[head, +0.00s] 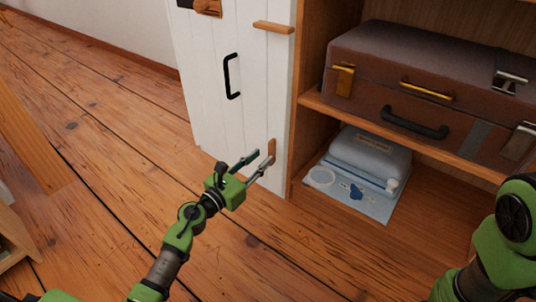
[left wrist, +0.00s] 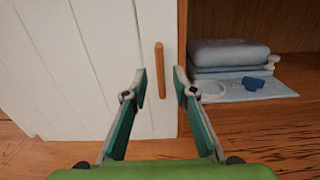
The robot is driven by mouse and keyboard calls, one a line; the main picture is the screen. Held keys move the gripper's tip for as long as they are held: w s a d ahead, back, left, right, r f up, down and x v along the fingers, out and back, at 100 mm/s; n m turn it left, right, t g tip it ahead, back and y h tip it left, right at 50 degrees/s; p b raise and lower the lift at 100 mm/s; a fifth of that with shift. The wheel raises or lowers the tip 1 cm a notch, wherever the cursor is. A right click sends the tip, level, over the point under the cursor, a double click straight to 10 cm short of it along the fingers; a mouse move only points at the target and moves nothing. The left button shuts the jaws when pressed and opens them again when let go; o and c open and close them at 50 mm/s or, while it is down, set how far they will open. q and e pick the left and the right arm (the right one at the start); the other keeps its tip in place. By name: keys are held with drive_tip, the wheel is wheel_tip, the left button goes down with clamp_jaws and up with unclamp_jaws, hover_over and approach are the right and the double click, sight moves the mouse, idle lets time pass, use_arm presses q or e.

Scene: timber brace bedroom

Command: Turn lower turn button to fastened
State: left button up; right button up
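The lower turn button (head: 271,147) is a small wooden bar low on the edge of the white plank door. In the left wrist view the turn button (left wrist: 160,70) stands upright on the door, close to its right edge. My left gripper (head: 265,157) is open, with its fingertips close to the button. In the left wrist view the button shows between the two fingers of the gripper (left wrist: 160,82); I cannot tell whether they touch it. The upper turn button (head: 273,27) lies about level across the door's edge. My right gripper is out of view.
The white door (head: 207,70) has a black handle (head: 232,77). Beside it is an open wooden cabinet with a brown suitcase (head: 415,85) on its shelf. A folded blue-grey bundle (head: 370,153) lies below. Plank floor (head: 110,170) is clear left of my left arm.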

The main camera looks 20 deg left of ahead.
sight(269, 151)
use_arm(q)
drive_tip(key=shift+b+x, duration=0.45)
drive_tip(key=shift+x, duration=1.8)
clamp_jaws()
